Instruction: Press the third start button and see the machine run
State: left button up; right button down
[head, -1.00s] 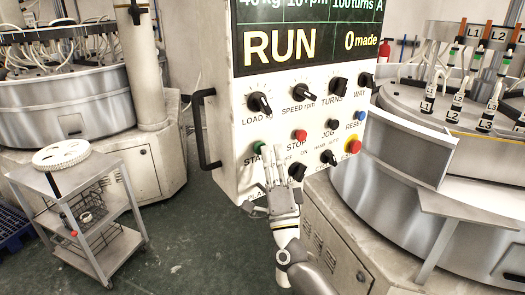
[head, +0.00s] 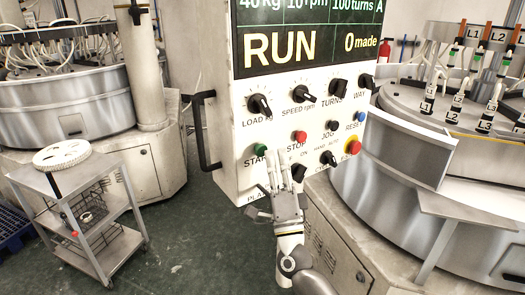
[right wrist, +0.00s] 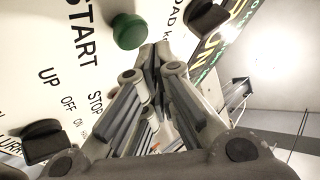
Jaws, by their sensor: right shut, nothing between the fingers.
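The control panel (head: 225,120) hangs at the centre of the head view. Its display (head: 305,40) reads RUN and 0 made. The green START button (head: 261,151) is at the panel's lower left, in plain sight; it also shows in the right wrist view (right wrist: 128,30). My right gripper (head: 278,172) is shut and empty, its fingertips in front of the panel, below and right of the green button and apart from it in the picture. The lapping machine (head: 365,225) with several labelled lines stands at the right. My left gripper is out of view.
The red STOP button (head: 299,137), black JOG button (head: 332,125), blue RESET button (head: 361,116) and red emergency button (head: 352,147) sit close by. A grey trolley (head: 50,188) stands at the left on open floor. A black handle (head: 203,130) juts from the panel's left side.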

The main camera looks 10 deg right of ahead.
jog(key=s, duration=0.1)
jog(key=s+d+p, duration=0.1)
jog(key=s, duration=0.2)
jog(key=shift+s+d, duration=0.35)
jog(key=shift+d, duration=0.05)
dwell(1.3)
